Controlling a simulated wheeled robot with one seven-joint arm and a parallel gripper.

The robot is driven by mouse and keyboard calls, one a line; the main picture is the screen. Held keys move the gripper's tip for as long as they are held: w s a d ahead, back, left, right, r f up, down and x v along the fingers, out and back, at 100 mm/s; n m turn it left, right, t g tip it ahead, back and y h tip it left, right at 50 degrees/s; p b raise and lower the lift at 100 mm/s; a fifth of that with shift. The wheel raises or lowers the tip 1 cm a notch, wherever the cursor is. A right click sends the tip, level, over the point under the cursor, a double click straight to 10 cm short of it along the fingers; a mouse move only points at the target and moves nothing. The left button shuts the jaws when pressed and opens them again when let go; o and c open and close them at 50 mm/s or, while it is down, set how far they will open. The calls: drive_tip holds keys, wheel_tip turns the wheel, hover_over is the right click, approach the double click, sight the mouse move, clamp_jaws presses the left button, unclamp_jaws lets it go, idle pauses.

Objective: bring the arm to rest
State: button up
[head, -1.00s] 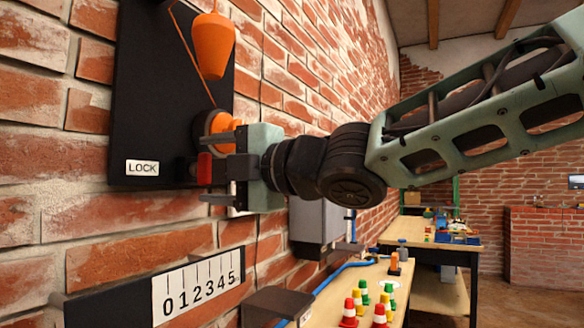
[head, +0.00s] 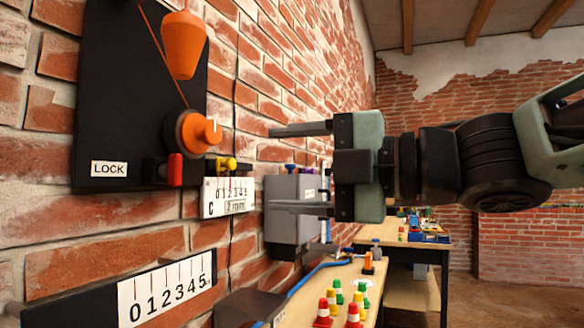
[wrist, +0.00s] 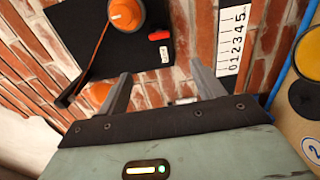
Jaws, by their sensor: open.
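My gripper (head: 300,168) is open and empty in the head view, its two fingers pointing left toward the brick wall. It stands apart from the black panel (head: 112,120), to the right of it. The panel carries an orange knob (head: 192,133), an orange hanging weight (head: 183,45) on a cord, a red handle (head: 175,170) and a LOCK label (head: 109,169). In the wrist view my gripper's fingers (wrist: 155,88) spread apart with nothing between them. The orange knob (wrist: 126,14) and red handle (wrist: 159,35) show beyond them.
A number scale (head: 166,287) is on the wall at lower left. A small gauge (head: 228,196) and a grey box (head: 292,212) sit behind my gripper. A bench (head: 300,300) holds several red, green and yellow cones. The room at right is fairly open.

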idle(0.4)
drive_tip(key=w+d+f+m+t+h, duration=0.1)
drive_tip(key=w+f+m+t+h, duration=0.15)
drive_tip(key=f+m, duration=0.25)
drive_tip(key=w+d+f+m+t+h, duration=0.1)
drive_tip(key=w+d+f+m+h, duration=0.15)
drive_tip(key=f+m, duration=0.3)
drive_tip(key=s+d+f+m+g+h, duration=0.2)
drive_tip(key=s+d+f+m+h, duration=0.15)
drive_tip(key=f, duration=0.45)
drive_tip(key=s+d+f+m+g+h, duration=0.15)
drive_tip(key=f+m+h, duration=0.25)
drive_tip(key=f, duration=0.4)
drive_tip(key=s+d+f+m+g+h, duration=0.25)
drive_tip(key=s+f+g, duration=0.2)
drive_tip(key=s, duration=0.35)
drive_tip(key=s+d+f+m+g+h, duration=0.1)
drive_tip(key=s+d+f+m+g, duration=0.25)
drive_tip(key=s+f, duration=0.35)
wheel_tip(320, 180, up, 14)
drive_tip(key=t+p, duration=0.1)
drive_tip(key=p, duration=1.2)
drive_tip(key=shift+s+f, duration=0.15)
